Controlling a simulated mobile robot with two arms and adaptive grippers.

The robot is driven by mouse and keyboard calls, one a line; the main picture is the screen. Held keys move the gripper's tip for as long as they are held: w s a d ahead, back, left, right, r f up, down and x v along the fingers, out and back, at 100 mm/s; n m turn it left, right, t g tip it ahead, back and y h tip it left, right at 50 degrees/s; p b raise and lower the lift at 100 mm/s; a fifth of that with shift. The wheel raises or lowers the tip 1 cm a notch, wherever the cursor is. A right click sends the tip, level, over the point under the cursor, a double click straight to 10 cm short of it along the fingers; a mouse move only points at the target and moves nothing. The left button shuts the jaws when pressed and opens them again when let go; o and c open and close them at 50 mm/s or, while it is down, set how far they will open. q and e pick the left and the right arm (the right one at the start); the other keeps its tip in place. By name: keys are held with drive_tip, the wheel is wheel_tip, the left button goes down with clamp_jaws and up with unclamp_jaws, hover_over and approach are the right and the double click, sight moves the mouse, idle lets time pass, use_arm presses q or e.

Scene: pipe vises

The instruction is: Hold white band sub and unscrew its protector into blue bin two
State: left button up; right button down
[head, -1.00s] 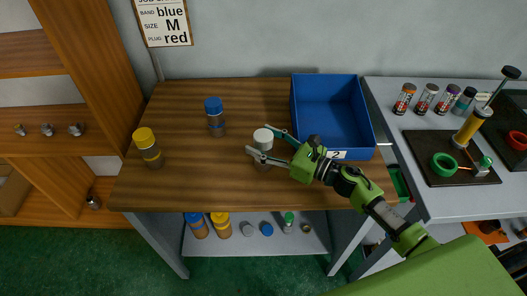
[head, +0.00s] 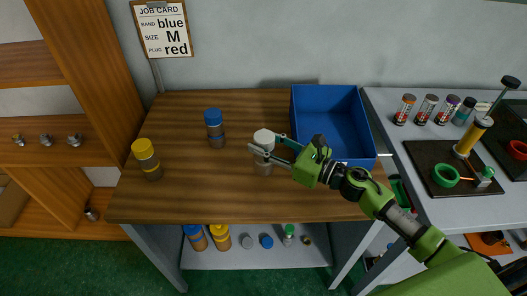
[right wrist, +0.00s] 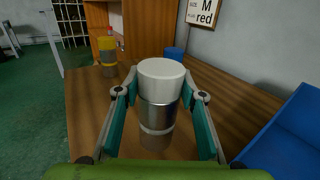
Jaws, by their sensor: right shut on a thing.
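The white band sub (head: 263,168) is a grey metal cylinder with a white band, upright over the front middle of the wooden table. Its white protector (head: 264,138) caps the top. My right gripper (head: 265,150) is shut on the sub, one finger on each side, close below the cap. The right wrist view shows the metal body (right wrist: 157,117) and white cap (right wrist: 161,80) between the fingers. A small gap under the sub is hard to judge. Blue bin two (head: 326,118) stands open and empty-looking at the table's right. My left gripper is out of view.
A blue-capped sub (head: 215,128) stands behind to the left, and a yellow-capped one (head: 147,160) farther left. A side bench at right holds a vise plate (head: 440,190) and several small canisters. The table's left front is clear.

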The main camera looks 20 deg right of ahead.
drive_tip(key=s+r+b, duration=0.2)
drive_tip(key=s+r, duration=0.7)
drive_tip(key=s, duration=0.4)
drive_tip(key=shift+s+d, duration=0.2)
drive_tip(key=s+d+f+m+t+h, duration=0.1)
drive_tip(key=s+f+m+t+h, duration=0.3)
drive_tip(key=s+f+m+h, duration=0.4)
drive_tip(key=shift+d+h, duration=0.15)
drive_tip(key=shift+h, duration=1.65)
drive_tip(key=shift+w+f, duration=0.1)
drive_tip(key=shift+w, duration=0.05)
